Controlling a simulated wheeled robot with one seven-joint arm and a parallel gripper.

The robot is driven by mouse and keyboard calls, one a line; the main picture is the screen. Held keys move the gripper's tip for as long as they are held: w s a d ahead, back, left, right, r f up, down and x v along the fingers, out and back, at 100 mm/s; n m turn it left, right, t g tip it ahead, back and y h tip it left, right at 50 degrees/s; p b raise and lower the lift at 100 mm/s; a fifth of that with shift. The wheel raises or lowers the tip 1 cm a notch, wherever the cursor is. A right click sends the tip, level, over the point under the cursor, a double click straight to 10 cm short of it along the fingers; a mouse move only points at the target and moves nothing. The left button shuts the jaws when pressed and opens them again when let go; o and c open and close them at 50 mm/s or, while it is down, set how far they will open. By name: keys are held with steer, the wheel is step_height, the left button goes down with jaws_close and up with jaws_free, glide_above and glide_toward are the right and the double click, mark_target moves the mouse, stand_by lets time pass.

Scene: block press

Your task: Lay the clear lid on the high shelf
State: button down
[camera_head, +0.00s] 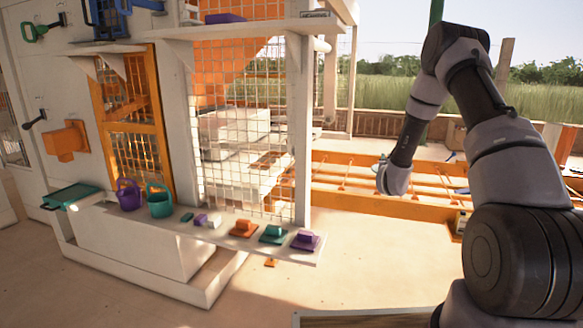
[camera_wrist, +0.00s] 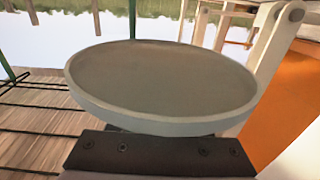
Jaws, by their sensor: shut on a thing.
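A round, pale grey lid (camera_wrist: 165,85) with a raised rim fills the middle of the wrist view. It looks more frosted than clear. My gripper (camera_wrist: 160,133) is shut on its near edge, and the lid hides the fingertips. In the head view my gripper (camera_head: 392,178) hangs in the air right of the white frame, at the lower end of my bent arm; the lid is hard to make out there. The high shelf (camera_head: 262,27) is the white board at the top of the frame, up and left of my gripper. A purple block (camera_head: 225,18) sits on it.
A lower white ledge (camera_head: 225,233) carries a purple bucket (camera_head: 129,195), a teal bucket (camera_head: 160,201) and several small coloured pieces. A mesh panel (camera_head: 245,130) and white post stand between the shelves. Orange rails (camera_head: 350,180) lie behind my gripper. Sandy floor is open in front.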

steer(key=s+a+f+n+y, duration=0.1)
steer(key=s+a, duration=0.3)
steer(key=s, duration=0.5)
steer(key=s+a+f+n+y, duration=0.2)
steer(key=s+a+y, duration=0.2)
steer(key=s, duration=0.4)
steer(key=shift+s+a+f+t, duration=0.2)
steer(key=shift+s+f+t, duration=0.15)
steer(key=shift+f+t, duration=0.05)
steer(key=shift+a, duration=0.2)
steer(key=shift+d, duration=0.1)
